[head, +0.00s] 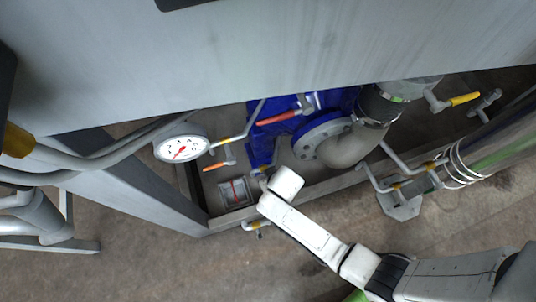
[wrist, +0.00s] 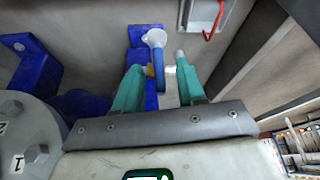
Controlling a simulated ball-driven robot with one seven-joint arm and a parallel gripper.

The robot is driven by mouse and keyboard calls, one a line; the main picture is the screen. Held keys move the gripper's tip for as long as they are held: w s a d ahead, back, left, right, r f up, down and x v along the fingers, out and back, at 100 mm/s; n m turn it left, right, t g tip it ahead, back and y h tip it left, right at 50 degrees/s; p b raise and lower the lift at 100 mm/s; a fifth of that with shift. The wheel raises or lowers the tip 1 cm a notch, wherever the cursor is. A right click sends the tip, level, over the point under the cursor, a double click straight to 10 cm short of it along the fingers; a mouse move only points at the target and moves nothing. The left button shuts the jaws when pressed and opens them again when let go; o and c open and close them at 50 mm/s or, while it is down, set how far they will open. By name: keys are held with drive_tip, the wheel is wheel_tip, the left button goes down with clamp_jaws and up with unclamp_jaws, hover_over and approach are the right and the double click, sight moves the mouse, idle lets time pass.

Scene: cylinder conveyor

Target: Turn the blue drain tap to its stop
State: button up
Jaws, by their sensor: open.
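The blue drain tap (wrist: 156,60) has a pale round hub at its top end and a narrow blue lever running down from it in the wrist view. The two teal fingers of my gripper (wrist: 161,68) stand open on either side of the lever. There is a gap to the right finger; I cannot tell whether the left finger touches the lever. A small brass-coloured part shows beside the lever, next to the left finger. In the head view my white wrist is at the lower frame rail, and the tap cannot be made out clearly there.
A blue pump body (head: 339,98) with a grey flange and elbow pipe (head: 352,147) is behind my wrist. A white dial gauge (head: 181,148), orange-handled levers (head: 279,117) and a small grey box (head: 237,193) are close by. A large grey panel (head: 270,50) hangs overhead.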

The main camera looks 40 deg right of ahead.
drive_tip(key=shift+b+x, duration=0.6)
drive_tip(key=shift+x, duration=1.05)
drive_tip(key=shift+c, duration=0.5)
clamp_jaws()
